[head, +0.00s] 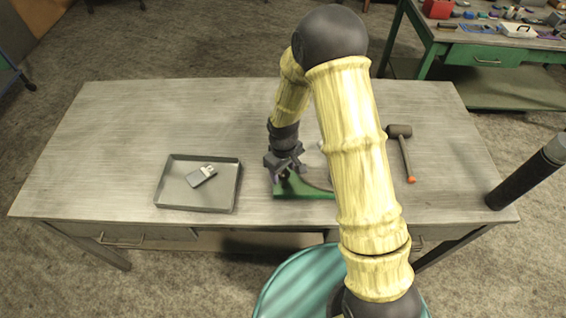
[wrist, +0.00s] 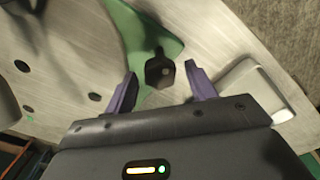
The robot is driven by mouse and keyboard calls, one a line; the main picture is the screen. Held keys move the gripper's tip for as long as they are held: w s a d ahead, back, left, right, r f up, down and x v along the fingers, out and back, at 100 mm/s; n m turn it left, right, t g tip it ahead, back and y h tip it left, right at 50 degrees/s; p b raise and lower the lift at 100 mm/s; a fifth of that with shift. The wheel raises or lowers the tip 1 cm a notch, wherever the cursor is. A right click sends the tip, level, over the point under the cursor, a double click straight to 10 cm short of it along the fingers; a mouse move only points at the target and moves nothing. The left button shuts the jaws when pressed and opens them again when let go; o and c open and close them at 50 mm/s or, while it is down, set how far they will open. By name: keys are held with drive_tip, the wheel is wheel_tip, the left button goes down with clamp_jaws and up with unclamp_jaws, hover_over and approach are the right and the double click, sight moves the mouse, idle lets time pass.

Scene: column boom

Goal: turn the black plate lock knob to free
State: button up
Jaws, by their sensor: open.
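The black plate lock knob (wrist: 160,72) shows in the wrist view, with a short lever-like part pointing up in the picture. It sits at the edge of a green base (wrist: 128,28); the same base shows in the head view (head: 300,190). My gripper (wrist: 161,69) is open, its two purple fingers standing on either side of the knob with gaps on both sides. I cannot tell the fingers' height against it. A grey round plate (wrist: 60,60) with dark holes lies left of the knob. In the head view my gripper (head: 283,168) and arm hide the knob.
A grey tray (head: 167,205) holding a small grey device (head: 201,176) stands left on the workbench (head: 110,120). A mallet (head: 399,131) lies right of my arm. A light-rimmed object (wrist: 262,92) is close right of my fingers in the wrist view. The bench's left back is clear.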

wheel_tip(320, 180, up, 17)
drive_tip(key=b, duration=0.2)
drive_tip(key=shift+r+b, duration=0.2)
drive_tip(key=shift+b, duration=0.1)
idle(0.4)
drive_tip(key=s+d+f+m+t, duration=0.1)
drive_tip(key=s+d+m+t, duration=0.1)
drive_tip(key=s+d+m, duration=0.6)
drive_tip(key=s+d, duration=0.4)
drive_tip(key=d, duration=0.1)
drive_tip(key=shift+d+f+m+t, duration=0.2)
drive_tip(key=shift+d+m+t, duration=0.1)
drive_tip(key=shift+d+m, duration=0.1)
